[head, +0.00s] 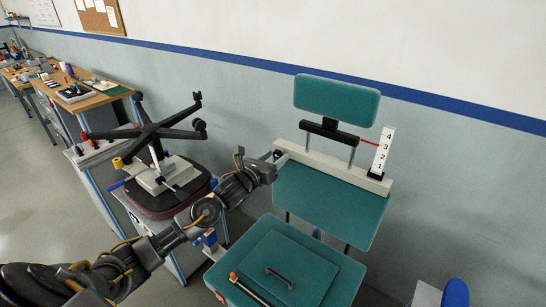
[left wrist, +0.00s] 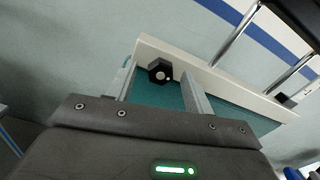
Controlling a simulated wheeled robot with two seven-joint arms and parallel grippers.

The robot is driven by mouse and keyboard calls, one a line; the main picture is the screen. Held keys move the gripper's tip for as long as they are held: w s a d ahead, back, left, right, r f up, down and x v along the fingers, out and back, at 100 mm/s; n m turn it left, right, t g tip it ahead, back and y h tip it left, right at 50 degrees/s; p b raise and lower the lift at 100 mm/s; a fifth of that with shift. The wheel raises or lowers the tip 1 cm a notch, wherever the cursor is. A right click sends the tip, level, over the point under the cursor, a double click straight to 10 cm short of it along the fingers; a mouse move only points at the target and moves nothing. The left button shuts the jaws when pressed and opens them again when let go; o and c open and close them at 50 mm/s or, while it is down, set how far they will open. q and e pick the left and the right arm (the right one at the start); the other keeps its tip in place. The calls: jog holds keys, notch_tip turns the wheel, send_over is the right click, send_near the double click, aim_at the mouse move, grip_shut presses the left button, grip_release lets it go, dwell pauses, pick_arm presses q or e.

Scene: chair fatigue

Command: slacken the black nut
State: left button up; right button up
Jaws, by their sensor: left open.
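The black nut (left wrist: 160,71) sits on the left end of the white crossbar (left wrist: 232,83) of the teal chair rig. In the left wrist view it shows dark and faceted, with a pale centre, between the two fingers of my left gripper (head: 279,158). The gripper is open, with a gap visible on both sides of the nut. In the head view the gripper is at the crossbar's left end and largely hides the nut. Whether the fingers reach around the nut in depth is unclear. My right gripper is not in view.
The teal backrest (head: 337,100) stands above the crossbar, and a numbered scale (head: 382,150) with a red pointer stands at its right end. A black chair base (head: 155,131) lies upturned at left. A torque wrench-like tool (head: 250,289) lies on the teal seat.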

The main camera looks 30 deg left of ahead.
pick_arm(q)
jog(key=c, duration=1)
